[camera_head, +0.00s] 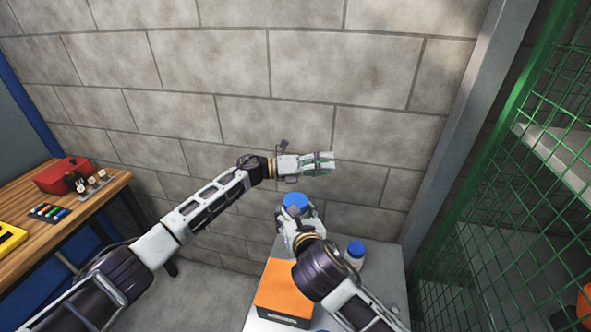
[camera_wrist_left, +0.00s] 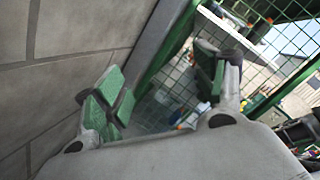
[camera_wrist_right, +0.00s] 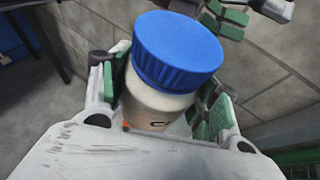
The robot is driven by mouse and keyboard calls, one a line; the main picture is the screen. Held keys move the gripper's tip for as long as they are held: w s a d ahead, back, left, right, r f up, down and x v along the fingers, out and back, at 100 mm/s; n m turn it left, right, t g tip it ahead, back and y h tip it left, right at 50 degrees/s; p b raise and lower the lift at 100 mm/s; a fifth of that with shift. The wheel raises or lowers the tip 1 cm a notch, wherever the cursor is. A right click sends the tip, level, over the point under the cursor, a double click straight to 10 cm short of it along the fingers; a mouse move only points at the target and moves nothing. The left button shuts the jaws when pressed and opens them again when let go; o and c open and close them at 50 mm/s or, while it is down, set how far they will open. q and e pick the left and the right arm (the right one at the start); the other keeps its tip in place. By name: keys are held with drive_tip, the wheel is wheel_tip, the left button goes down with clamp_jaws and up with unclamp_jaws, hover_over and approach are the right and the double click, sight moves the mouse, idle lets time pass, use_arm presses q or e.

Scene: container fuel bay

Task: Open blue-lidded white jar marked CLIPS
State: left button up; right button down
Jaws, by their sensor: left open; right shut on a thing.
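A white jar with a blue lid (camera_head: 295,200) is between the fingers of my right gripper (camera_head: 297,226), which is shut on it. In the right wrist view the jar stands upright between the green finger pads, its ribbed blue lid (camera_wrist_right: 178,50) on top. My left gripper (camera_head: 322,163) is open and empty, above and slightly right of the jar. In the left wrist view its fingers (camera_wrist_left: 165,100) are apart. A second blue-lidded white jar (camera_head: 355,253) stands on the grey surface to the right.
An orange box (camera_head: 284,290) sits on the grey surface (camera_head: 390,275) below my right arm. A block wall (camera_head: 320,60) is behind; a green mesh fence (camera_head: 500,180) stands at right. A wooden bench (camera_head: 60,215) at left holds a red case (camera_head: 64,174).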

use_arm(q)
drive_tip(key=s+d+r+m+g+y, duration=0.3)
drive_tip(key=s+r+m+g, duration=0.15)
drive_tip(key=s+m, duration=0.2)
wheel_tip(320, 180, up, 4)
drive_tip(key=r+m+t+y, duration=0.1)
drive_tip(key=m+t+y, duration=0.2)
drive_tip(key=m+y, duration=1.15)
hover_over(295, 200)
drive_tip(key=d, duration=0.2)
drive_tip(key=shift+s+a+f+m, duration=0.15)
drive_tip(key=shift+f+m, duration=0.1)
drive_tip(key=shift+m, duration=0.15)
drive_tip(key=shift+a+r+m+y, duration=0.15)
drive_tip(key=shift+a+r+y, duration=0.1)
drive_tip(key=shift+a, duration=0.2)
drive_tip(key=shift+a+r+m+y, duration=0.1)
drive_tip(key=shift+a+m+y, duration=0.1)
drive_tip(key=shift+a, duration=0.2)
drive_tip(key=shift+f, duration=4)
